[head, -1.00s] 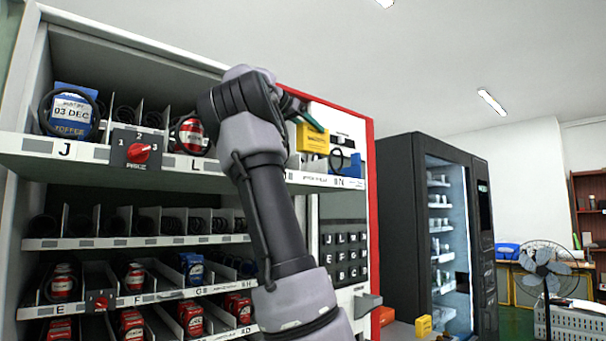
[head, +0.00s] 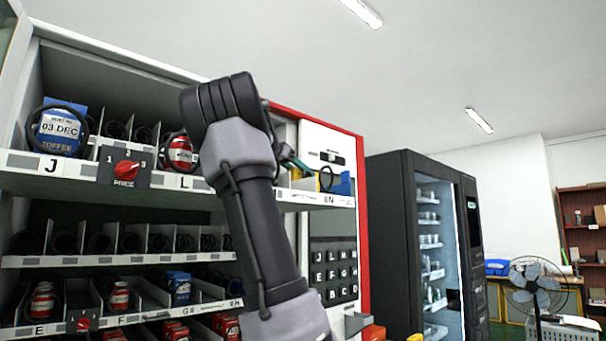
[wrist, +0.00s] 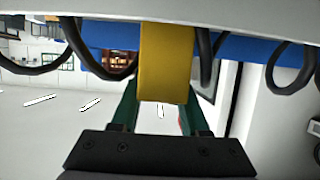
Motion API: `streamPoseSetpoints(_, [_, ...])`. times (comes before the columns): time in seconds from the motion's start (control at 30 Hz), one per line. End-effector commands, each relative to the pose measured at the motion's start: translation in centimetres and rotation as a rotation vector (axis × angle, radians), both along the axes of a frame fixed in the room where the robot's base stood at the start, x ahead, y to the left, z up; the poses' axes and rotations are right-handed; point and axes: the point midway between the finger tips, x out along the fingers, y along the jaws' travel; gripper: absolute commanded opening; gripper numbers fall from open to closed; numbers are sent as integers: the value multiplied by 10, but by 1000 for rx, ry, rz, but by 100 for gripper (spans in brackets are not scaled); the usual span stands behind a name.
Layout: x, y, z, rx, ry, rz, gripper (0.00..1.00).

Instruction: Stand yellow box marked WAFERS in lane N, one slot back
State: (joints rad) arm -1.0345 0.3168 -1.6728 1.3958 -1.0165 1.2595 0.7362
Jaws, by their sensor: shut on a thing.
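The yellow box (wrist: 165,62) is between the green fingers of my gripper (wrist: 160,100) in the wrist view, and the gripper is shut on it. Black wire coils (wrist: 208,55) show on both sides of the box, with blue surfaces (wrist: 110,34) beside it. The lane N label (head: 330,199) is on that shelf's front edge. A blue box (head: 342,184) stands by a coil just above it.
The top shelf also holds a blue TOFFEE box (head: 60,130) in lane J and a red can (head: 181,153) by lane L. A price dial (head: 125,168) juts from the shelf front. A keypad (head: 335,272) is below right. A black vending machine (head: 400,240) stands further right.

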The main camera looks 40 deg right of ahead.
Motion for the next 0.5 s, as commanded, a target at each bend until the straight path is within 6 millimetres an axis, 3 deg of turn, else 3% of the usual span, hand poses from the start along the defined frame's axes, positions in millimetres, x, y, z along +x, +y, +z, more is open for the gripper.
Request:
streamPoseSetpoints(0.1, [0,0,-2,0,1,0,0])
streamPoseSetpoints(0.13, [0,0,-2,0,1,0,56])
streamPoseSetpoints(0.2, [0,0,-2,0,1,0,74])
streamPoseSetpoints(0.5, [0,0,-1,0,0,0,74])
